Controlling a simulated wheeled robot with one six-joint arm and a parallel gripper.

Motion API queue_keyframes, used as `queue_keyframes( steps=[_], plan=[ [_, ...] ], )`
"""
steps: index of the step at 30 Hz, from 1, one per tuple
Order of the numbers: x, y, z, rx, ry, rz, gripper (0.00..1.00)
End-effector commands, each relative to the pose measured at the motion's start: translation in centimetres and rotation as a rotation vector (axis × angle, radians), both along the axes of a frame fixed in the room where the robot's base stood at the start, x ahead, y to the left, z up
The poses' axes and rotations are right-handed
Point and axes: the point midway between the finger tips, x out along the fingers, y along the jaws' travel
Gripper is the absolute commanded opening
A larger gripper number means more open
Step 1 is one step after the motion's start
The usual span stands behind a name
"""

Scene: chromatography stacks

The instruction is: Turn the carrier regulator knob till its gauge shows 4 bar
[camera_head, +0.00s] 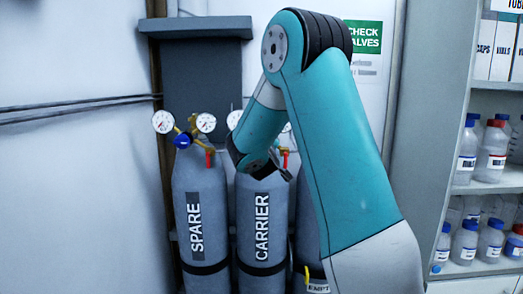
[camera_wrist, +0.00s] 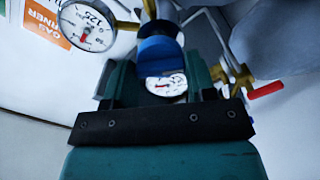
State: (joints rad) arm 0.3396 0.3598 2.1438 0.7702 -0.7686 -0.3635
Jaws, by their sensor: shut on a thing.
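The grey CARRIER cylinder (camera_head: 244,225) stands upright in the middle of the head view; my arm hides most of its regulator, and one gauge (camera_head: 234,119) shows only in part. In the wrist view my gripper (camera_wrist: 161,72) is shut on a blue regulator knob (camera_wrist: 159,50). A small white gauge (camera_wrist: 166,86) shows between the jaws, partly covered, with a red needle; its reading is too small to tell. A larger gauge (camera_wrist: 87,27) with a red needle, marked 125, is at the upper left.
The SPARE cylinder (camera_head: 183,210), with its own gauges and blue knob (camera_head: 183,141), stands to the left. Another cylinder (camera_head: 305,225) is partly behind my arm on the right. A red valve handle (camera_wrist: 265,90) is right of the jaws. Shelves of bottles (camera_head: 490,160) stand far right.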

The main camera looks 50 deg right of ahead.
Motion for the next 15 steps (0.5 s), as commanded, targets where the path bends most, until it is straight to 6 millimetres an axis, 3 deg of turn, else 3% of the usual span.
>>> queue_keyframes(
  steps=[12, 13, 15],
  plan=[
    [-0.06, -0.01, -0.08, 0.045, -0.051, -0.002, 0.27],
    [-0.07, -0.02, -0.07, 0.045, -0.051, -0.002, 0.58],
    [-0.06, -0.01, -0.06, 0.044, -0.051, -0.001, 0.74]
  ],
)
